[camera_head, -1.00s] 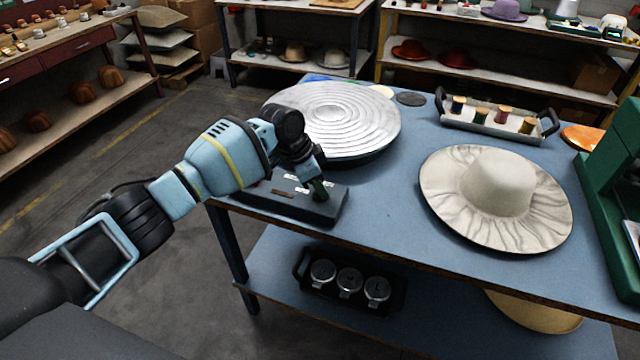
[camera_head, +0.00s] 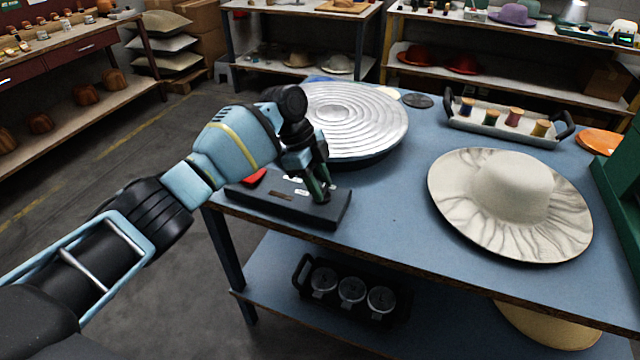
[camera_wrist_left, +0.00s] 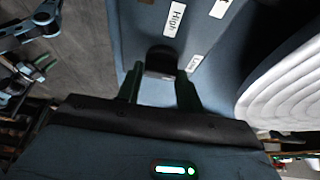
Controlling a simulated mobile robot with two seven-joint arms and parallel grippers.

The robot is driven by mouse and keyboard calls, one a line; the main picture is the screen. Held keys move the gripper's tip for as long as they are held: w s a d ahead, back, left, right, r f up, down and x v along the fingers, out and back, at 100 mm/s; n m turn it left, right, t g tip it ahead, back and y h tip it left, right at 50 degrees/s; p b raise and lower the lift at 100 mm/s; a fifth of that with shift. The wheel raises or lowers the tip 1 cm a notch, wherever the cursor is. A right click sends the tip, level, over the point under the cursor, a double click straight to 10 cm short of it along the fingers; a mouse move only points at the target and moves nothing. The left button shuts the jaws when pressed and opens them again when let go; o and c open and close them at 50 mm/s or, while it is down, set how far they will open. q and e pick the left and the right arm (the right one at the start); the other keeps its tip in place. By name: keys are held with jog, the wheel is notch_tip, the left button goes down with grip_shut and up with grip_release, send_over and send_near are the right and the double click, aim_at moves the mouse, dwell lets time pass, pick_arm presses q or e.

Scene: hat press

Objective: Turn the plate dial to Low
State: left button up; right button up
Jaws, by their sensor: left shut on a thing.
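The plate dial (camera_wrist_left: 161,60) is a dark knob on the dark control box (camera_head: 290,210) at the table's front left edge. In the left wrist view it sits between my left gripper's (camera_wrist_left: 160,88) two fingers, which are shut on it. A "High" label (camera_wrist_left: 174,20) is above the dial and a "Low" label (camera_wrist_left: 194,63) is to its right. In the head view my left gripper (camera_head: 321,192) points down at the box's right end and hides most of the dial. My right gripper is not in view.
The round ridged plate (camera_head: 350,115) stands just behind the box. A pale wide-brimmed hat (camera_head: 510,190) lies on the table (camera_head: 390,215) to the right, with a tray of thread spools (camera_head: 490,130) behind. A red part (camera_head: 254,178) shows at the box's left.

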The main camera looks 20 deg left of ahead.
pick_arm(q)
jog(key=shift+s+f, duration=0.1)
jog(key=shift+f, duration=0.05)
jog(key=o, duration=1)
jog(key=shift+v, duration=4)
jog(key=shift+f, duration=0.1)
